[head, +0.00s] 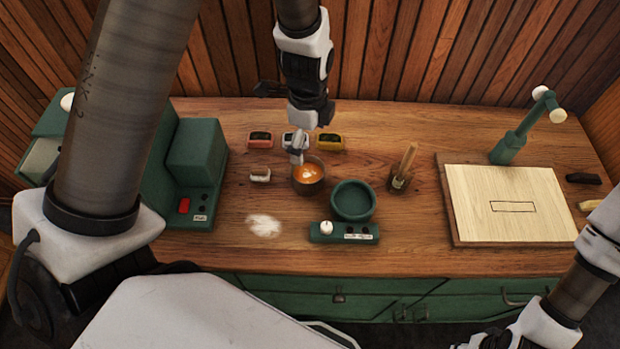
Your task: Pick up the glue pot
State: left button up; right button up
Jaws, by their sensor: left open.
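The glue pot (309,183) is a small dark brown round pot with glossy amber contents, standing on the wooden workbench left of centre. My left gripper (298,158) comes down from above, open, with its fingertips at the back left rim of the pot. The fingers overlap the rim in the picture, and I cannot tell whether they touch it. The far side of the pot is partly hidden by the gripper. My right arm shows at the lower right, but its fingers are out of the picture.
A green round holder (353,212) with a white-knobbed control box (342,233) stands right of the pot. Small coloured blocks (330,142) sit behind it.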

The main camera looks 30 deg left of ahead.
aim_at(308, 177)
pick_arm(q)
notch_tip(308, 177, down, 7)
jog(key=b, duration=0.5)
jog(key=shift+r, duration=0.2)
jog(key=shift+w+f, duration=0.15)
jog(key=shift+f, duration=0.15)
jog(key=f+p, duration=0.1)
jog(key=f, duration=0.3)
jog(key=f+p, duration=0.1)
jog(key=f, duration=0.1)
jog(key=shift+s+p, duration=0.3)
jog(key=shift+s, duration=0.1)
jog(key=shift+w+f, duration=0.2)
jog(key=shift+f, duration=0.2)
jog(key=shift+s, duration=0.15)
jog(key=c, duration=0.5)
jog(key=shift+r, duration=0.1)
jog(key=c, duration=0.8)
pick_arm(e)
notch_tip(308, 177, down, 4)
jog(key=shift+s+r, duration=0.1)
jog(key=shift+r, duration=0.05)
